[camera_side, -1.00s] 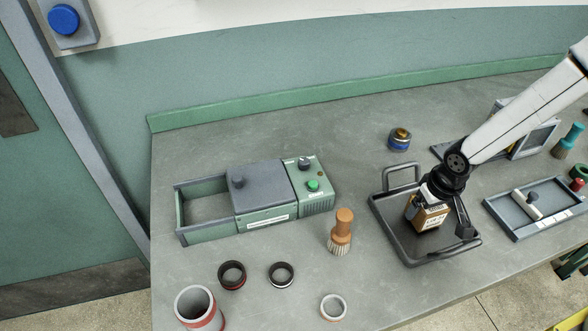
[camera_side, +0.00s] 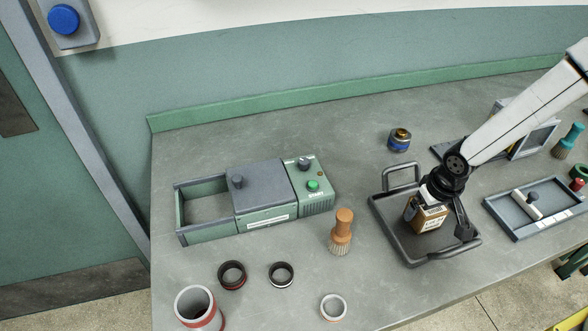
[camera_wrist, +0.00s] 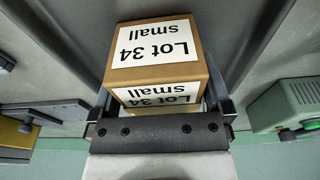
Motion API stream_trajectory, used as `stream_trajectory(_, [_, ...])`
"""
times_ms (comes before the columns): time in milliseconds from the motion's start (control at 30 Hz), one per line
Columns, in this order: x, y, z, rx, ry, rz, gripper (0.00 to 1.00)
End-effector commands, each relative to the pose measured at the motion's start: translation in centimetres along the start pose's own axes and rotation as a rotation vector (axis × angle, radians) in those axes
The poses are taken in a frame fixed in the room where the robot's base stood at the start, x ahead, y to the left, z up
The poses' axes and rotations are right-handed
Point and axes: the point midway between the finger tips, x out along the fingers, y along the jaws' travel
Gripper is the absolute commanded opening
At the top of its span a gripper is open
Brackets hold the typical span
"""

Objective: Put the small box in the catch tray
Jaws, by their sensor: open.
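The small box (camera_side: 429,216) is brown cardboard with white labels and sits in the dark handled tray (camera_side: 408,253), under my gripper (camera_side: 437,217). In the wrist view the box (camera_wrist: 158,55) shows "Lot 34 small" on two faces. My gripper (camera_wrist: 160,108) is open, with the box between or just beyond its fingers; I cannot tell whether either finger touches it. The side view shows a gap between the box and the right finger. Which tray is the catch tray is not labelled; an open, empty grey-green bin (camera_side: 203,236) is at the left end of the grinder (camera_side: 262,193).
A brush (camera_side: 341,232) stands between grinder and handled tray. Several rings, including a dark one (camera_side: 281,274), and a red-and-white cylinder (camera_side: 199,308) are at the front left. A blue-banded jar (camera_side: 400,139) is behind the tray. A divided tray (camera_side: 540,207) lies to the right.

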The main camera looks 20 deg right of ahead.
Motion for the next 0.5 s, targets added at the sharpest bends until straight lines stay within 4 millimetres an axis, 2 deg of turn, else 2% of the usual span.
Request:
stream_trajectory(267, [-1.9,0.0,-0.1,0.0,0.002,0.0,1.0])
stream_trajectory(500, [-4.5,0.0,-0.1,0.0,0.003,0.0,1.0])
